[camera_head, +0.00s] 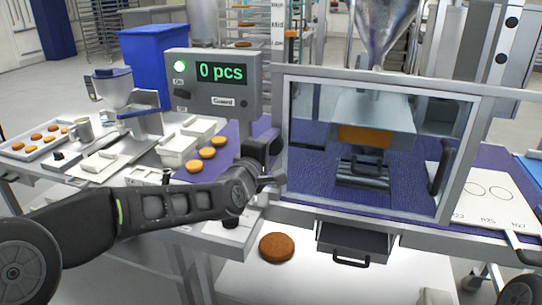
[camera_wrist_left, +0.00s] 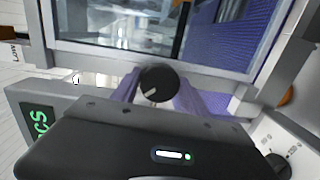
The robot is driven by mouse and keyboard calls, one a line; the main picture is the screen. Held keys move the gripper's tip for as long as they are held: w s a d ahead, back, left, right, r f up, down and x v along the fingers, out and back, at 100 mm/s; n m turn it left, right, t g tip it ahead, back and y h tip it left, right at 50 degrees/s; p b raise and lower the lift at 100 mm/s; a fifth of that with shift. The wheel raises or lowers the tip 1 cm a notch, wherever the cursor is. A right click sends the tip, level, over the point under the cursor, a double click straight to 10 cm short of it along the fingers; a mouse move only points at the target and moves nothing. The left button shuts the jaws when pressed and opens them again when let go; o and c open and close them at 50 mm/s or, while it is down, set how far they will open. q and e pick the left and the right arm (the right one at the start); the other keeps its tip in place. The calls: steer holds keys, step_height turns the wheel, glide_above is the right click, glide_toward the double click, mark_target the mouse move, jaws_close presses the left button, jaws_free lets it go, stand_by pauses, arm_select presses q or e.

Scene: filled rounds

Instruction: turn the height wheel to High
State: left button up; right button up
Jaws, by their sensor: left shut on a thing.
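The height wheel is a round black knob with a pale pointer mark (camera_wrist_left: 158,80), seen in the left wrist view just below the machine's window frame. My left gripper (camera_wrist_left: 157,90) has a finger on each side of it and is shut on it. In the head view my left gripper (camera_head: 274,146) is at the left post of the machine, and my wrist hides the wheel there. My right gripper is not in view.
A grey display box (camera_head: 212,95) reading "0 pcs" stands left of the machine. The clear guard (camera_head: 465,150) covers the press. A drawer (camera_head: 355,242) and a brown round patty (camera_head: 276,247) are below. Trays and a grinder (camera_head: 125,95) fill the left table.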

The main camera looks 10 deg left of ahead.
arm_select(q)
steer(key=m, duration=0.2)
steer(key=shift+d+f+m, duration=0.1)
steer(key=shift+m, duration=0.3)
steer(key=shift+m+y, duration=0.3)
steer(key=shift+m, duration=0.9)
steer(key=m+p, duration=0.1)
steer(key=m, duration=0.2)
steer(key=m+y+p, duration=0.1)
steer(key=m, duration=0.3)
steer(key=shift+m, duration=0.3)
steer(key=m+p, duration=0.1)
steer(key=m, duration=0.4)
steer(key=shift+f+m+y+p, duration=0.15)
steer(key=shift+m+y+p, duration=0.2)
steer(key=shift+m+y, duration=0.05)
steer(key=m, duration=0.4)
steer(key=m+t, duration=0.1)
steer(key=m, duration=0.1)
steer(key=shift+a, duration=0.25)
